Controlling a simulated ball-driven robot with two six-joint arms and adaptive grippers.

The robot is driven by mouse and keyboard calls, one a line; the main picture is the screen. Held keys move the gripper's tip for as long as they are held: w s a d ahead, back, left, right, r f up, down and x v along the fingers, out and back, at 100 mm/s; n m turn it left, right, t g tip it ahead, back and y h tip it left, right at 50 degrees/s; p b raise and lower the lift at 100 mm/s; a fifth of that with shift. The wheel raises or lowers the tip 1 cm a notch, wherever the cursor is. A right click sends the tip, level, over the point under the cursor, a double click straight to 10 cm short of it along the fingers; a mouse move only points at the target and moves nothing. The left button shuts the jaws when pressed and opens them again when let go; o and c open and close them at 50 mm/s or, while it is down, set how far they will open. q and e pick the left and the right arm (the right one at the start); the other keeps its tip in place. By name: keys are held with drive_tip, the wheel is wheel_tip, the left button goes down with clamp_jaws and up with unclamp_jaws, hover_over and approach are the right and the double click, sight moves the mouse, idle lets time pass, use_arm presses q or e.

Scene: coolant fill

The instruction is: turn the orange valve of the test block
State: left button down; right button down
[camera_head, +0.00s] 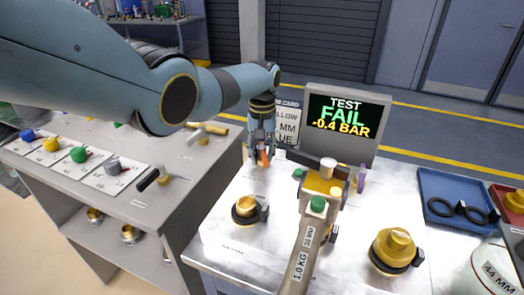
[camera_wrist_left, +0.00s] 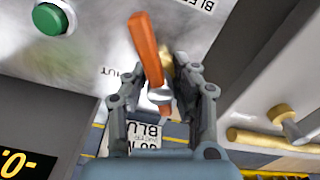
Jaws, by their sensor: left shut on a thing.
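The orange valve (camera_head: 264,158) shows as a small orange lever at the back left of the bright metal work top in the head view. In the left wrist view its orange handle (camera_wrist_left: 143,45) slants up and left from a silver pivot, with lettering beside it, partly reading "SHUT". My left gripper (camera_head: 260,148) reaches down to it from above. In the left wrist view my left gripper's fingers (camera_wrist_left: 160,85) stand on either side of the handle's lower part, shut on it. A green button (camera_wrist_left: 50,18) sits on the same grey surface. My right gripper is not in view.
A screen (camera_head: 342,115) reads "TEST FAIL -0.4 BAR". A beige piece marked 1.0 KG (camera_head: 303,250) stands in the front middle. Brass fittings (camera_head: 246,207) and (camera_head: 394,250) stand on the top. A blue tray (camera_head: 455,198) holds black rings at right.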

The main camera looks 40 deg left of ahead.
sight(262, 146)
use_arm(q)
drive_tip(key=m, duration=0.5)
drive_tip(key=shift+w+m, duration=0.1)
drive_tip(key=shift+m, duration=0.2)
idle(0.4)
drive_tip(key=c, duration=1.1)
unclamp_jaws()
drive_tip(key=shift+r, duration=0.15)
wheel_tip(262, 146, up, 12)
drive_tip(key=shift+f, duration=0.15)
drive_tip(key=shift+f, duration=0.1)
